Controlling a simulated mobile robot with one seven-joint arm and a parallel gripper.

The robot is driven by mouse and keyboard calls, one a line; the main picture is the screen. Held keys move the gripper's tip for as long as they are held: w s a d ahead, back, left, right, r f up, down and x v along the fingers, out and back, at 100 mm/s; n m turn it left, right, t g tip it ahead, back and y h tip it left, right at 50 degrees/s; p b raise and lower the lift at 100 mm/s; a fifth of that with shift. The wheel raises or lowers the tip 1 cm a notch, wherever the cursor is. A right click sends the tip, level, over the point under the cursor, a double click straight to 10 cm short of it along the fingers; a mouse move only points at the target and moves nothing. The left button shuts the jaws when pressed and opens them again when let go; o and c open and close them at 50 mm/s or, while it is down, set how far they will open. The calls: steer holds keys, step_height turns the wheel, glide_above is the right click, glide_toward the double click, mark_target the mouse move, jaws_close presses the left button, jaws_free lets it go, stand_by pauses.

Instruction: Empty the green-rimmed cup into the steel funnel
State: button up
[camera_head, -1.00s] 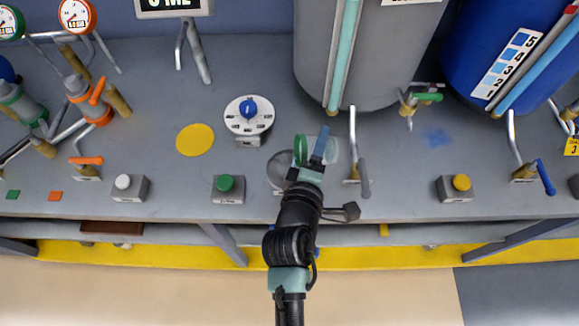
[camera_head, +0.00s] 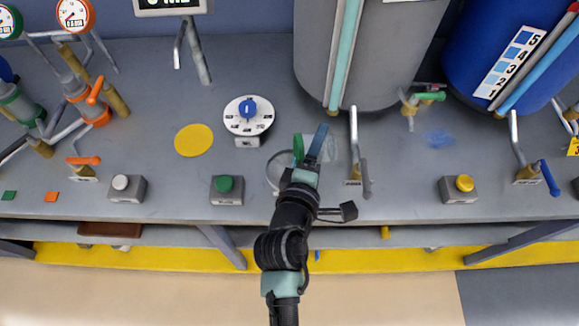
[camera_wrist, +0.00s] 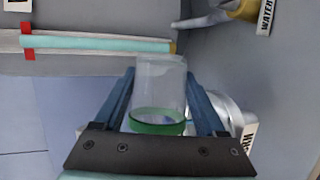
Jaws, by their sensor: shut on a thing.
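The clear cup with a green rim lies between the two blue fingers of my gripper (camera_wrist: 158,108), which is shut on it. In the wrist view the cup (camera_wrist: 160,80) has its green rim toward the palm. In the head view the cup's green rim (camera_head: 298,149) stands nearly edge-on and its clear body extends to the right, so the cup is tipped well over on its side. The steel funnel (camera_head: 275,172) is just below and left of the rim, partly hidden by my gripper (camera_head: 310,148). I cannot tell whether liquid is in the cup.
A grey tank (camera_head: 385,60) stands behind the cup, with a tap and grey lever (camera_head: 365,178) close to the right. A dial (camera_head: 248,116) is behind left, and a green button (camera_head: 224,184) is left. A yellow disc (camera_head: 194,140) lies on the open bench.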

steer(key=shift+a+r, duration=0.1)
stand_by(0.3)
steer(key=shift+n+b, duration=0.3)
steer(key=shift+b, duration=0.2)
steer(key=shift+r+p, duration=0.3)
steer(key=shift+p, duration=0.3)
steer(key=shift+d+f+m+p, duration=0.1)
steer(key=shift+d+m+p, duration=0.25)
steer(key=shift+m+p, duration=0.55)
steer(key=shift+d+f+g+y+p, duration=0.3)
steer(key=shift+d+f+y+p, duration=0.15)
steer(key=shift+p, duration=0.35)
steer(key=shift+f+m, duration=0.3)
steer(key=shift+f, duration=0.1)
steer(key=shift+w+d, duration=0.1)
steer(key=shift+d, duration=0.05)
